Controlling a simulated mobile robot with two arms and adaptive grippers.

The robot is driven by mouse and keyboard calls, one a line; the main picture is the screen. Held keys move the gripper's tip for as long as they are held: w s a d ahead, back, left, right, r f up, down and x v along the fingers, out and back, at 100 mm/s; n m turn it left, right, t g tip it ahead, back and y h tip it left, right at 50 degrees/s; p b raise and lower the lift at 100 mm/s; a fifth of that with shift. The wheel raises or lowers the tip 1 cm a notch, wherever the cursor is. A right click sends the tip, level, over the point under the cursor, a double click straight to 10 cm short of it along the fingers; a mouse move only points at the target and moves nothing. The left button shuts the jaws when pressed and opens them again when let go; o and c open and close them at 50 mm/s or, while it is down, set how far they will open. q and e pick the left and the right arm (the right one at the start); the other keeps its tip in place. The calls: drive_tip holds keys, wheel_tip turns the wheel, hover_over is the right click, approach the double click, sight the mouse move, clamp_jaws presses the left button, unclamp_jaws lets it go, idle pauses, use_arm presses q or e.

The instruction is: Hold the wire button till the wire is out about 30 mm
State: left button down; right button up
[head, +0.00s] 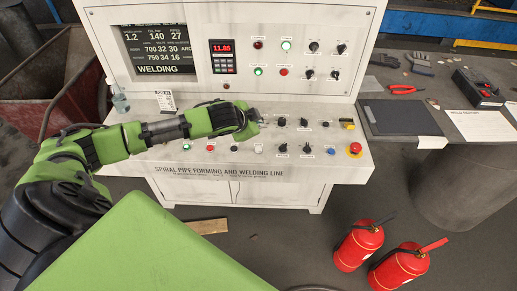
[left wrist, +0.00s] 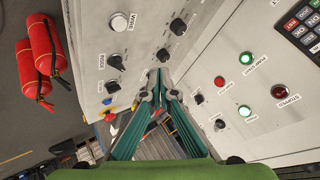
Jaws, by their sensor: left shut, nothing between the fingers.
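The round white button (left wrist: 119,22), whose label seems to read WIRE, is on the pale sloped panel at the upper left of the left wrist view. In the head view a white button (head: 259,148) sits in the panel's front row, its label too small to read. My left gripper (head: 258,118) is shut and empty above the panel, behind and apart from that button. Its fingertips (left wrist: 158,94) show close together in the left wrist view, to the lower right of the button. No wire is visible. My right gripper is out of view.
Black knobs (head: 303,122) and a red emergency stop (head: 354,150) lie to the right on the console (head: 225,190). A screen (head: 158,50) reads WELDING; a red readout (head: 222,48) shows 11.85. Fire extinguishers (head: 357,245) stand on the floor at right.

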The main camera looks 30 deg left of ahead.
use_arm(q)
drive_tip(key=b, duration=0.7)
hover_over(258, 150)
wheel_tip(258, 150, down, 7)
drive_tip(key=shift+r, duration=0.1)
drive_tip(key=shift+f+b, duration=0.4)
drive_tip(key=shift+f, duration=0.5)
drive_tip(key=shift+f, duration=0.15)
drive_tip(key=shift+a+f, duration=0.1)
drive_tip(key=shift+f, duration=0.15)
drive_tip(key=shift+f, duration=0.5)
idle(2.0)
idle(2.7)
drive_tip(key=shift+r+p, duration=0.9)
drive_tip(key=shift+p, duration=0.15)
